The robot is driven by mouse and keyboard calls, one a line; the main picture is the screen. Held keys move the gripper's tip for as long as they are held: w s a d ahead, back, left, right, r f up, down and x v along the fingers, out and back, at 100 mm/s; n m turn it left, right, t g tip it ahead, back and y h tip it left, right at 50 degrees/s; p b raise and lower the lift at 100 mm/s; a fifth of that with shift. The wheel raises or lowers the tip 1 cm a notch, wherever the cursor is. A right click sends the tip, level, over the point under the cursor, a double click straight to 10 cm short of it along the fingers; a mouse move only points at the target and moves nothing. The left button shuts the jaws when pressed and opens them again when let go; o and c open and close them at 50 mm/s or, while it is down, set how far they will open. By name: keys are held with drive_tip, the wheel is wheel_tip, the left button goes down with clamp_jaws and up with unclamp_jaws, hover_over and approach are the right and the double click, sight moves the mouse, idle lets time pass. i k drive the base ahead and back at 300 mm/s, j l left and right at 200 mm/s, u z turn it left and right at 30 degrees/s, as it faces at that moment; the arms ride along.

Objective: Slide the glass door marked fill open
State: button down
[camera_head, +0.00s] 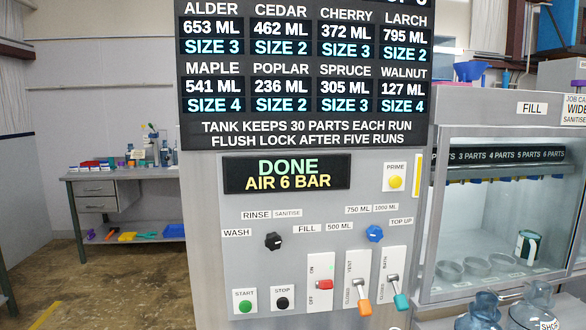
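The cabinet (485,112) marked FILL stands at the right, partly cut off by the picture edge. Its FILL label (532,108) sits on the grey panel above the glass. The glass front (475,215) spans a metal frame, and I see through it to several clear round dishes and a dark green and white can (527,247) inside. I cannot tell for sure whether the glass door is fully shut. No handle is clearly visible. My gripper is not in view.
A grey control panel (300,290) with knobs, levers and buttons stands left of the cabinet, under a black display board (305,128). Glass jugs (484,308) stand before the cabinet at the lower right. A cluttered desk (120,172) is at the back left, with open floor before it.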

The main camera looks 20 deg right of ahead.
sight(445, 133)
drive_tip(key=z, duration=1.65)
drive_tip(key=i+l+u, duration=0.25)
drive_tip(key=i+l, duration=0.55)
